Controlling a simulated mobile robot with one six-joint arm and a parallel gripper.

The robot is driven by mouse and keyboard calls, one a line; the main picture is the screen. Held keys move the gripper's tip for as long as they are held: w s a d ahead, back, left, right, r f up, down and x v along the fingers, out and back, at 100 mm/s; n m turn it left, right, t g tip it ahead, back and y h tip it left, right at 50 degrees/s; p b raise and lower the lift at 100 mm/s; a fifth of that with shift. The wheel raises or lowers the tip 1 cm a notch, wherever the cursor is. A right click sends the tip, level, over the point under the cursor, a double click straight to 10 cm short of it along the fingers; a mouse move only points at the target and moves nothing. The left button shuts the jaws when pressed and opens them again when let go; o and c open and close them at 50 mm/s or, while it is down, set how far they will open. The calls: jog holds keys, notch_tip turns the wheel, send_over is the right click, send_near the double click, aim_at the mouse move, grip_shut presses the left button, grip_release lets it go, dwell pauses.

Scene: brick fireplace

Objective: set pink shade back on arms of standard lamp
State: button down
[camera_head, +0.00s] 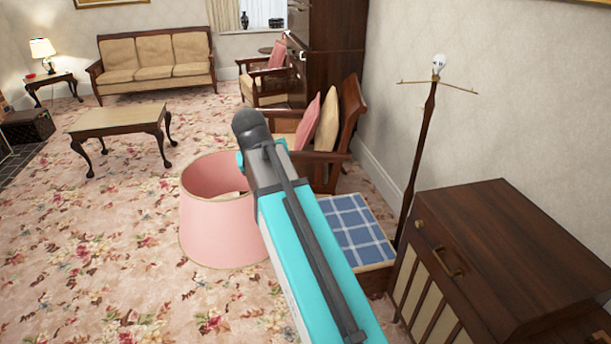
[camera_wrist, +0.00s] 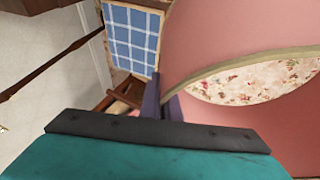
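The pink shade (camera_head: 222,230) is upright, narrower at the top, left of my arm in the head view; its pink wall also fills the right of the wrist view (camera_wrist: 220,30). My gripper (camera_head: 243,163) is at the shade's upper rim. In the wrist view its fingers (camera_wrist: 161,105) appear closed on the rim, one on each side. I cannot tell whether the shade touches the floor. The standard lamp (camera_head: 416,165) stands upright at the right, with a bare bulb (camera_head: 438,64) and thin arms (camera_head: 462,88) spreading below it. Its base is hidden.
A blue checked stool (camera_head: 360,232) and a wooden cabinet (camera_head: 510,250) crowd the lamp's foot. A wooden armchair (camera_head: 345,140) with cushions stands behind my arm. A low table (camera_head: 120,120) and sofa (camera_head: 155,62) are farther back. Flowered carpet at the left is clear.

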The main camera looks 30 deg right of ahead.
jog(key=w+a+n, duration=0.1)
jog(key=a+n, duration=0.1)
jog(key=a, duration=0.9)
jog(key=shift+w+a+f+t+y, duration=0.2)
jog(key=shift+a+t+y, duration=0.1)
jog(key=shift+y, duration=0.1)
jog(key=shift+s+d, duration=0.1)
jog(key=shift+s, duration=0.1)
